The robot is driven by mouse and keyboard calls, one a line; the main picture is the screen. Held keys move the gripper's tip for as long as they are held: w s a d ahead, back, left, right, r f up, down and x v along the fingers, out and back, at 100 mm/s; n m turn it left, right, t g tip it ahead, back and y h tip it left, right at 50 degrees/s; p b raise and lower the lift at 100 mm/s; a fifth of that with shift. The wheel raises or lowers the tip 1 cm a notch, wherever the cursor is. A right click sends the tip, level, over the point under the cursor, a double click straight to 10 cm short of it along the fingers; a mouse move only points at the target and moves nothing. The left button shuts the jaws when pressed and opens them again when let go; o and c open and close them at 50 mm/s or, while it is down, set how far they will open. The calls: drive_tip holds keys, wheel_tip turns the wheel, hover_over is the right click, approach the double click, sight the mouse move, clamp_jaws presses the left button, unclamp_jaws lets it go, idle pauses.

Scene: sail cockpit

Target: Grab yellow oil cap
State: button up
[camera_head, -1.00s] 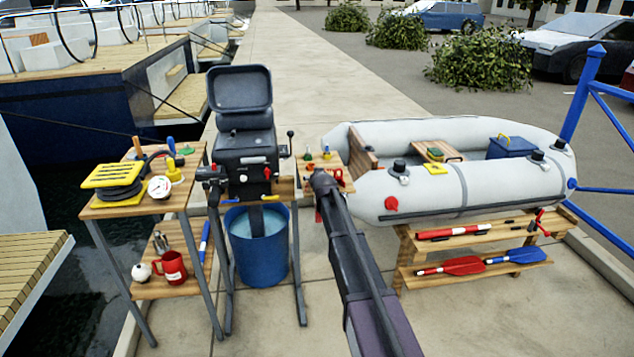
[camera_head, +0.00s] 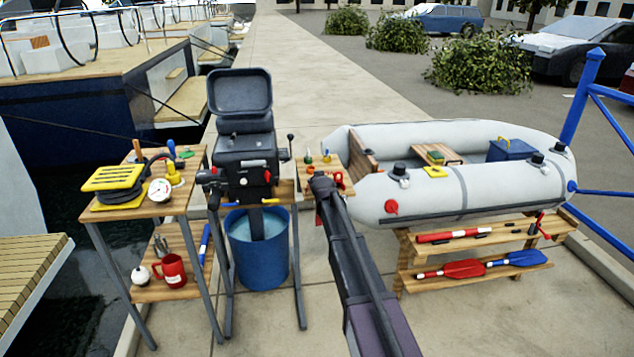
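I cannot tell for sure which yellow thing is the oil cap. A small yellow item (camera_head: 326,156) stands on the small wooden table (camera_head: 311,170) between the outboard motor (camera_head: 245,150) and the dinghy, beside a green-topped item (camera_head: 308,157). A yellow piece (camera_head: 270,201) also shows low on the motor. My arm reaches up from the bottom of the view, and its dark far end overlaps the front of the small table. My gripper fingers are hidden behind the arm, so their state and any hold do not show.
A blue bucket (camera_head: 258,257) stands under the motor. The left table (camera_head: 150,207) holds a yellow-and-black reel, a gauge and tools. The grey dinghy (camera_head: 470,178) rests on a wooden rack at right. A red thing (camera_head: 338,180) lies near my arm's end.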

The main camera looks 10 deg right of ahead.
drive_tip(key=shift+r, duration=0.15)
wheel_tip(320, 180, up, 4)
drive_tip(key=p, duration=0.3)
drive_tip(key=shift+f+p, duration=0.25)
drive_tip(key=shift+p, duration=0.1)
drive_tip(key=s+a+r+p, duration=0.1)
drive_tip(key=s+a, duration=0.1)
drive_tip(key=s, duration=1.3)
drive_tip(key=shift+s+a, duration=0.25)
drive_tip(key=shift+s, duration=0.15)
